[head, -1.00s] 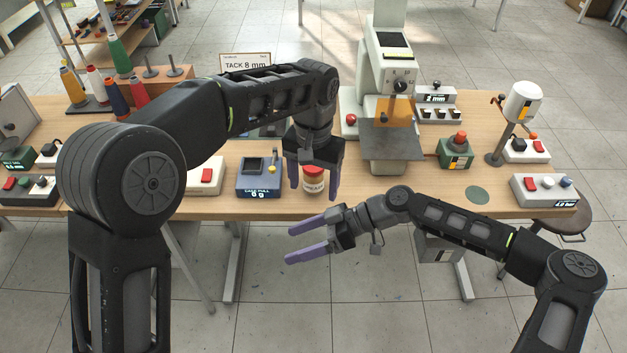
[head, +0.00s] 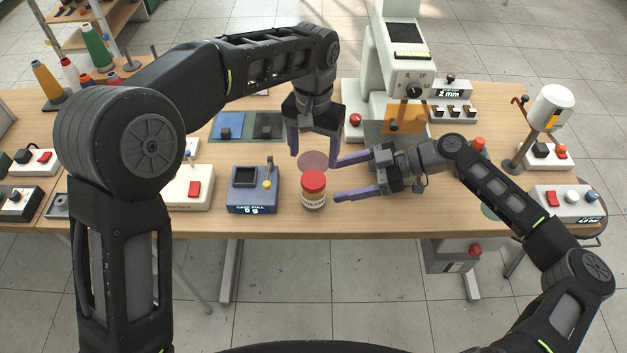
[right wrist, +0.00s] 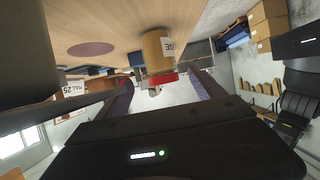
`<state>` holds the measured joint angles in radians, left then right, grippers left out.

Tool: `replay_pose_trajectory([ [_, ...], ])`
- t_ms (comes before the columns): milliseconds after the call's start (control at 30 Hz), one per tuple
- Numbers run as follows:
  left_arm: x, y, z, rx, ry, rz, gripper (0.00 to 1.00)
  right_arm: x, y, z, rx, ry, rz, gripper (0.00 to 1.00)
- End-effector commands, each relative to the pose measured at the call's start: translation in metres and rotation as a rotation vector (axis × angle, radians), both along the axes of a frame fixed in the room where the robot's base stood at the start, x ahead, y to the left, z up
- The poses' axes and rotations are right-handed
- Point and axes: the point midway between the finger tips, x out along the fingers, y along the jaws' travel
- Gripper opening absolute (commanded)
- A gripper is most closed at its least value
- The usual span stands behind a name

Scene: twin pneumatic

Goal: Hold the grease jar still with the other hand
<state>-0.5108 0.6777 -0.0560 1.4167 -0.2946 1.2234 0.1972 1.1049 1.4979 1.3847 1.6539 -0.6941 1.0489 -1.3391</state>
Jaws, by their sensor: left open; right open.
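The grease jar (head: 314,190), with a red lid and a pale labelled body, stands upright near the table's front edge. It also shows in the right wrist view (right wrist: 153,50), ahead of the fingers and upside down in that picture. My right gripper (head: 335,180) is open, just right of the jar, its fingers pointing left toward it. In the right wrist view its fingers lie to either side of the jar, with the jar toward the tips. My left gripper (head: 314,160) is open and empty, pointing down above and behind the jar. I cannot tell whether any finger touches the jar.
A blue box with a small lever (head: 253,190) stands left of the jar. A reddish round mark (head: 313,161) lies on the table behind it. A white press machine (head: 398,75) stands behind right. A white box with a red switch (head: 190,188) is farther left.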

Motion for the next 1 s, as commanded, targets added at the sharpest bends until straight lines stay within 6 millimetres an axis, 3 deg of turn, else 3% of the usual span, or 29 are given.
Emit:
replay_pose_trajectory([
  [467,0.0,0.0,0.0,0.0,0.0,0.0,0.69,0.0,0.006,-0.002,0.002,0.001,0.002,0.79],
  [1000,0.0,0.0,0.0,0.0,0.0,0.0,0.69,0.0,0.068,-0.028,0.001,0.001,0.001,0.79],
])
